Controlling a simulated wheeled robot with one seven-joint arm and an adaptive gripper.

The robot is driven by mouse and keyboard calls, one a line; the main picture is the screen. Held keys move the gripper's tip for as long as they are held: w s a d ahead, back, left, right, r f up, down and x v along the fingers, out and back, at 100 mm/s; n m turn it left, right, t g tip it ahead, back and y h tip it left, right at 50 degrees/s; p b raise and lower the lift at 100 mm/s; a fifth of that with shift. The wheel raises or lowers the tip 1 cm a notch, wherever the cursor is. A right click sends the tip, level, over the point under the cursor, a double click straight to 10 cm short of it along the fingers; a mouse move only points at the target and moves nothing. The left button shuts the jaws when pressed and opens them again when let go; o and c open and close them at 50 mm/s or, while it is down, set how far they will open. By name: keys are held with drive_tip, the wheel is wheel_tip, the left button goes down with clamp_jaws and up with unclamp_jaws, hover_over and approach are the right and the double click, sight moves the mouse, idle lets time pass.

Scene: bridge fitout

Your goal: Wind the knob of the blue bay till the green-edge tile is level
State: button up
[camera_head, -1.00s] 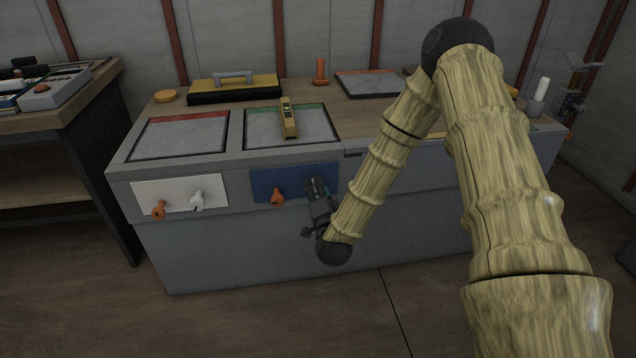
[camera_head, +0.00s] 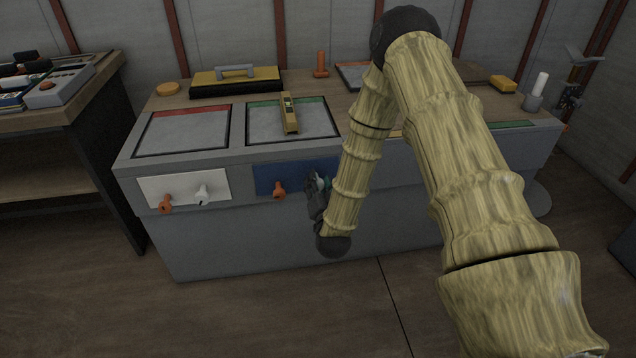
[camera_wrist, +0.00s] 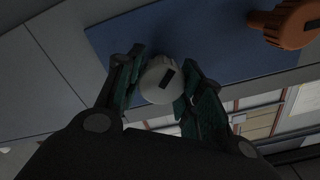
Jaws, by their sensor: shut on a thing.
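The green-edge tile (camera_head: 312,123) lies in the counter top, with a yellow level (camera_head: 289,112) standing on it. I cannot read from here whether the tile is level. Below it on the counter front is the blue panel (camera_head: 263,177), which also fills the upper part of the wrist view (camera_wrist: 215,40). It carries an orange knob (camera_head: 279,189) and a white knob with a dark mark (camera_wrist: 160,80). My gripper (camera_wrist: 163,84) is shut on the white knob, one finger on each side. In the head view my gripper (camera_head: 318,188) hides most of that knob.
To the left, a white panel (camera_head: 184,189) has an orange and a white knob beneath the red-edge tile (camera_head: 183,132). A yellow and black case (camera_head: 235,82) stands behind. The orange knob (camera_wrist: 287,24) sits close to my gripper. Floor before the counter is clear.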

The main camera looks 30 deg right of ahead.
idle(0.3)
drive_tip(key=o, duration=1)
drive_tip(key=v, duration=1.2)
